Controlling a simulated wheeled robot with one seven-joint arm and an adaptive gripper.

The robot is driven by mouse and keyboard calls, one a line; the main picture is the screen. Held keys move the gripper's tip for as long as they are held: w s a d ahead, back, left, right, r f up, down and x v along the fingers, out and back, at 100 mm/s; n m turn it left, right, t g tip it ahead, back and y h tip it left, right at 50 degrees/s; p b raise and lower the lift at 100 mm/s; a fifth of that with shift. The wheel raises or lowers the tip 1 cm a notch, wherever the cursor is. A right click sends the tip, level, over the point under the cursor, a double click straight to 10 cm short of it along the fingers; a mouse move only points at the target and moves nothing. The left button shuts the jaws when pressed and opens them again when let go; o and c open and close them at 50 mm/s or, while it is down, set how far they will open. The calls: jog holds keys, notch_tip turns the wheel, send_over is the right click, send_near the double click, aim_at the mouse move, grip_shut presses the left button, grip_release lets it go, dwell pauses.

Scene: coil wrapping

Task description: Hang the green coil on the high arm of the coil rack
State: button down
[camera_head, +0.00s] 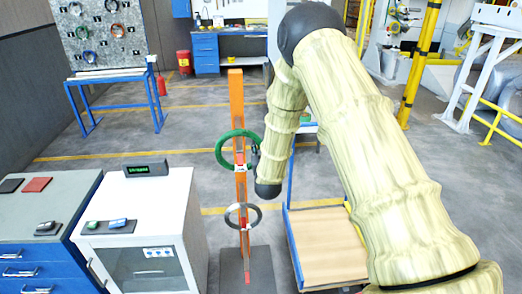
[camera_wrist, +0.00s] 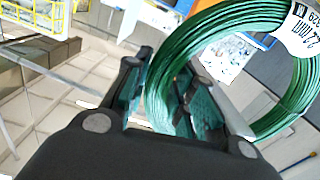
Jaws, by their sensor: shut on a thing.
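The green coil (camera_head: 222,158) is a ring of green wire, upright at the upper part of the orange coil rack (camera_head: 236,95) in the head view. My gripper (camera_head: 254,148) is at its right side and shut on its rim. In the wrist view the coil (camera_wrist: 185,50) passes between the two fingers of my gripper (camera_wrist: 165,90); a white label shows on it. The rack's high arm is hard to make out behind the coil. I cannot tell whether the coil is around that arm or only in front of it.
A grey coil (camera_head: 256,217) hangs lower on the rack. The rack's dark base (camera_head: 232,272) stands on the floor between a white cabinet (camera_head: 180,205) and a wooden-topped cart (camera_head: 330,245). A pegboard with coils (camera_head: 98,30) is at the back left.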

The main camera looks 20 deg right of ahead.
jog(key=shift+w+d+f+b, duration=0.25)
jog(key=shift+w+f+b, duration=0.55)
jog(key=shift+w+f, duration=0.15)
jog(key=shift+w+d+f+b, duration=0.25)
jog(key=shift+w+f+b, duration=0.55)
jog(key=shift+w, duration=0.1)
jog(key=c, duration=1.1)
grip_release()
jog(key=shift+f, duration=0.15)
jog(key=shift+s, duration=0.1)
